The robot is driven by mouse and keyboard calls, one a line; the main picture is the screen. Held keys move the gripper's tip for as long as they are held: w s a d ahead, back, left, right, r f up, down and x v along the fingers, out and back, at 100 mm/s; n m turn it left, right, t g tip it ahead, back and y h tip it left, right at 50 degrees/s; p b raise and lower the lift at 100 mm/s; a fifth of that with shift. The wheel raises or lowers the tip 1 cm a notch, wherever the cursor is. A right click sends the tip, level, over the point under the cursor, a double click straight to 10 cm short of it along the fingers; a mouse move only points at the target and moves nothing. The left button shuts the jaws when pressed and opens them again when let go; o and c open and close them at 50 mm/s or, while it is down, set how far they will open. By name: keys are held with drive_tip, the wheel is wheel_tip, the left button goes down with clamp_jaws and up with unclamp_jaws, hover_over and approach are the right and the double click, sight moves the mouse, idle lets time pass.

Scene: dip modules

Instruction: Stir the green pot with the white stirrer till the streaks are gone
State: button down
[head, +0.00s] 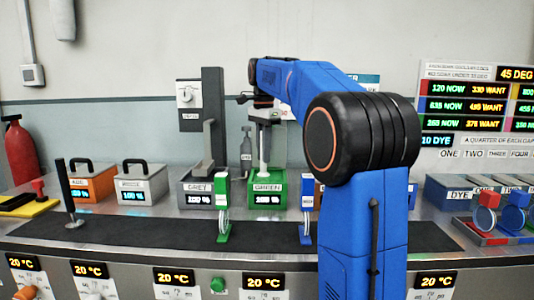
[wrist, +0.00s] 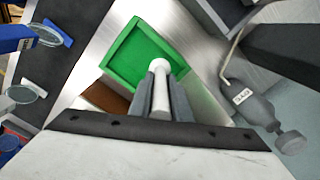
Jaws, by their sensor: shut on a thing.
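The green pot (head: 268,187) stands on the counter with a lit readout on its front. From above in the wrist view it is a square open tray (wrist: 124,58), and its visible inside is plain green with no streaks that I can make out. My gripper (head: 267,117) is above the pot, shut on the white stirrer (head: 265,145). In the wrist view the stirrer (wrist: 160,100) sits between the fingers (wrist: 160,88) and covers part of the pot.
A grey pot (head: 200,188) with a tall grey stand (head: 212,110) is close on the left. Green (head: 222,205) and blue (head: 306,212) holders stand in front on the dark mat (head: 130,232).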

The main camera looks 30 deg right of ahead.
drive_tip(key=shift+s+a, duration=0.1)
drive_tip(key=shift+s, duration=0.05)
drive_tip(key=shift+s+a, duration=0.7)
drive_tip(key=shift+s, duration=0.35)
drive_tip(key=shift+s+a, duration=0.7)
drive_tip(key=shift+s, duration=0.3)
drive_tip(key=shift+d, duration=0.1)
drive_tip(key=shift+s+d, duration=0.45)
drive_tip(key=shift+d, duration=0.2)
drive_tip(key=shift+s+d, duration=0.4)
drive_tip(key=shift+d, duration=0.2)
drive_tip(key=shift+w, duration=1.55)
wheel_tip(320, 180, up, 10)
drive_tip(key=shift+f, duration=0.25)
